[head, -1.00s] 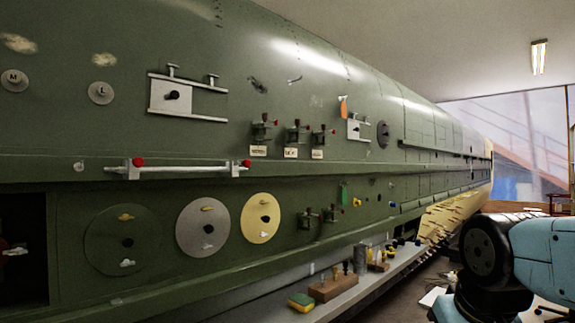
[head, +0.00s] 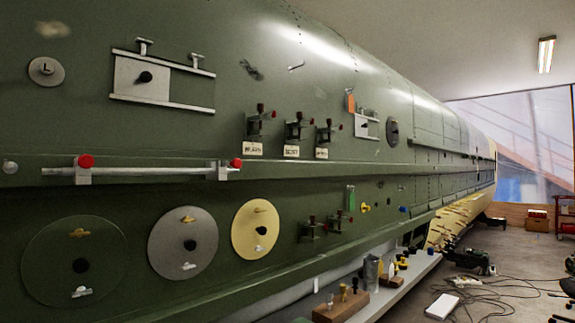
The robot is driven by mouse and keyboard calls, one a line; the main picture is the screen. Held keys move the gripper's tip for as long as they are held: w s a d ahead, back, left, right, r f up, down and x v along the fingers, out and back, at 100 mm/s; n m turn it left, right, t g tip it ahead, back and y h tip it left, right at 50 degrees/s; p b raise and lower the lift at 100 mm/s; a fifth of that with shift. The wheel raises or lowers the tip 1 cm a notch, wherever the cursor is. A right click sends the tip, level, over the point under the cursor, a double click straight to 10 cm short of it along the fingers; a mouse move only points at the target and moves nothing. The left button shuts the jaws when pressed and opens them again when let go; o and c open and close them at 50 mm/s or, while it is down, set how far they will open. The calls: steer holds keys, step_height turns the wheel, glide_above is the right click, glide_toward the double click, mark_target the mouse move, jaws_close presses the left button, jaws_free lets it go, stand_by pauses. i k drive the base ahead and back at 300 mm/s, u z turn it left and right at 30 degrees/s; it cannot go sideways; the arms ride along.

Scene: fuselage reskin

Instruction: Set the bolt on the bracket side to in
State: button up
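Three small dark fittings with red-tipped handles sit in a row on the green fuselage side: a left one (head: 259,122), a middle one (head: 297,128) and a right one (head: 327,132). Each has a white label below it; the lettering is too small to read surely. Two similar fittings sit lower, a left one (head: 312,229) and a right one (head: 338,221). I cannot tell which holds the bracket-side bolt, or whether that bolt is in or out. My gripper is not in view.
A rail with red knobs (head: 150,171) and round discs (head: 183,247) lie left on the fuselage. A ledge (head: 398,291) below carries a wooden block (head: 341,305) and small tools.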

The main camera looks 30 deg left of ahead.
mark_target(236, 163)
steer(key=z, duration=0.1)
steer(key=i, duration=0.95)
steer(key=u, duration=4.3)
steer(key=k, duration=0.15)
steer(key=z, duration=1.4)
steer(key=i, duration=0.55)
steer(key=z, duration=0.25)
steer(key=k, duration=0.45)
